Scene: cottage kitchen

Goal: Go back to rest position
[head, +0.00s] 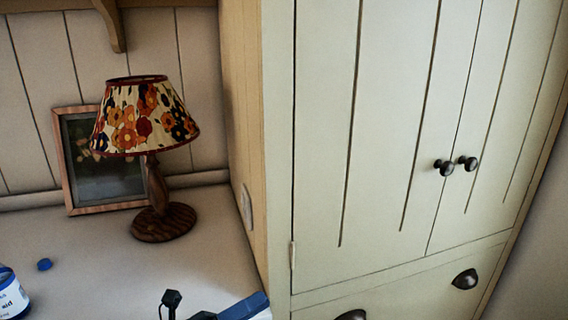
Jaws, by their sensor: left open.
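My left gripper (208,308) shows only in part at the bottom edge of the head view, as dark pieces and a blue piece. It is open, and nothing shows between its fingers. It is over or in front of the pale countertop (100,240), near the cupboard's left side; the exact height cannot be told. The rest of it is cut off by the frame. My right gripper is not in view.
A flowered lamp (146,120) with a wooden base stands on the counter before a framed picture (85,185). A labelled jar (12,296) is cut off at lower left, near a blue cap (44,264). A tall cream cupboard (390,130) fills the right.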

